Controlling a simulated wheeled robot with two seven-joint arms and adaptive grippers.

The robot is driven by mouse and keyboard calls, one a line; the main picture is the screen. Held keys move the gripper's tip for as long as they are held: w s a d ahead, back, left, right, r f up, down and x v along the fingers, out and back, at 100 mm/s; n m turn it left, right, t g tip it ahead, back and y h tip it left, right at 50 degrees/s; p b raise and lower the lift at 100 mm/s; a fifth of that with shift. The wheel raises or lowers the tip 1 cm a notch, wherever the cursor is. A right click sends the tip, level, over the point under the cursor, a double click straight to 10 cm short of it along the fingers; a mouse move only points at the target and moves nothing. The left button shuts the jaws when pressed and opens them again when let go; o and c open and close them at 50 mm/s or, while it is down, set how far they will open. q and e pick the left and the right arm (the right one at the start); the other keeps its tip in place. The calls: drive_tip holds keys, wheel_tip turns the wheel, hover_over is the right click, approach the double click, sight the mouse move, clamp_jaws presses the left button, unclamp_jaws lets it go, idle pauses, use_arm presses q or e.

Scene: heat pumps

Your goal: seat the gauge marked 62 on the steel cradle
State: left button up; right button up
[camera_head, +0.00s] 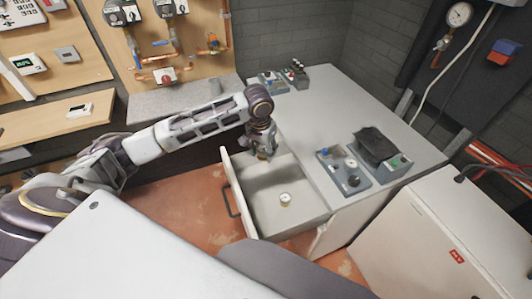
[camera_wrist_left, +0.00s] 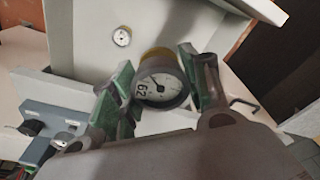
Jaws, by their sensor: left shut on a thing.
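The gauge marked 62 (camera_wrist_left: 158,88) has a white dial and a dark rim, and its number shows in the left wrist view. My left gripper (camera_head: 263,151) is shut on it, with green-padded fingers on both sides. In the head view it is over the back end of an open drawer (camera_head: 262,226), and the gauge is a small, partly covered brassy shape. A second small gauge (camera_head: 285,199) lies on the drawer floor and also shows in the left wrist view (camera_wrist_left: 122,37). I cannot make out the steel cradle for sure. My right gripper is not in view.
The grey worktop (camera_head: 330,110) beside the drawer carries a control box with knobs (camera_head: 345,172), a box with a black cloth (camera_head: 376,147) and small devices at the back (camera_head: 285,79). A white cabinet (camera_head: 425,245) stands at right. The worktop's middle is clear.

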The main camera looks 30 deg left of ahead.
sight(262, 153)
use_arm(q)
drive_tip(key=r+m+p, duration=0.1)
drive_tip(key=s+r+p, duration=0.1)
drive_tip(key=r, duration=0.1)
drive_tip(key=shift+a+m, duration=0.15)
drive_tip(key=shift+m, duration=0.25)
drive_tip(key=shift+s+r+m, duration=0.15)
drive_tip(key=shift+s+m, duration=0.3)
drive_tip(key=shift+m, duration=0.45)
drive_tip(key=shift+s+d+m+h+p, duration=0.3)
drive_tip(key=shift+s+d+m, duration=0.1)
drive_tip(key=shift+m, duration=0.5)
drive_tip(key=d+m, duration=0.1)
drive_tip(key=m, duration=0.2)
drive_tip(key=s+d+m+g, duration=0.1)
drive_tip(key=m, duration=0.3)
drive_tip(key=s+d+m, duration=0.1)
drive_tip(key=m, duration=0.3)
drive_tip(key=shift+s+h, duration=0.2)
drive_tip(key=shift+h, duration=0.2)
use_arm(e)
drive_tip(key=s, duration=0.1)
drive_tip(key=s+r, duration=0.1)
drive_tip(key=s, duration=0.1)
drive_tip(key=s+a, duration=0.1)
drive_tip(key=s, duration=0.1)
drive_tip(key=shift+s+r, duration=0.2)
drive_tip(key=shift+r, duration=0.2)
